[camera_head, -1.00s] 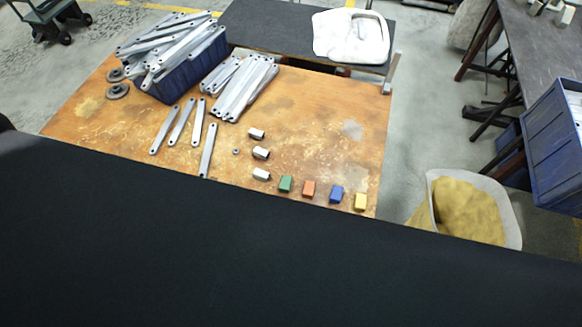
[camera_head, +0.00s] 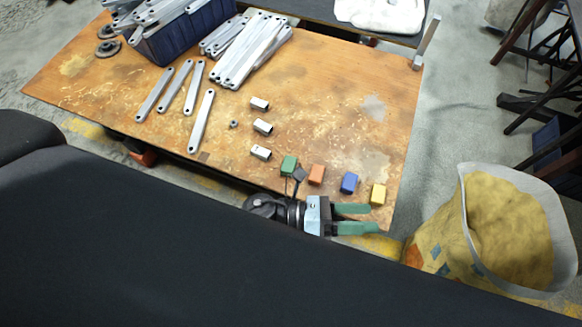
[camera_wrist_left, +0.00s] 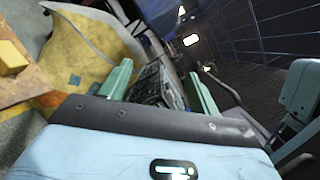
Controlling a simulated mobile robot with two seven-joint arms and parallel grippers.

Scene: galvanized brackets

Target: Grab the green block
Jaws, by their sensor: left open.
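The green block (camera_head: 289,166) sits near the front edge of the wooden table (camera_head: 330,120), at the left end of a row of coloured blocks. My left gripper (camera_head: 374,219) is open and empty, low at the table's front edge, its green fingers pointing right. It is apart from the green block, to the right of and below it in the head view. In the left wrist view the gripper's two green fingers (camera_wrist_left: 157,88) are spread with nothing between them; the green block does not show there. My right gripper is not in view.
Orange (camera_head: 316,174), blue (camera_head: 349,182) and yellow (camera_head: 378,194) blocks stand right of the green one. Small metal pieces (camera_head: 262,126) and flat brackets (camera_head: 202,121) lie further left. A blue bin (camera_head: 180,42) holds more brackets. A sack (camera_head: 510,225) stands right of the table.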

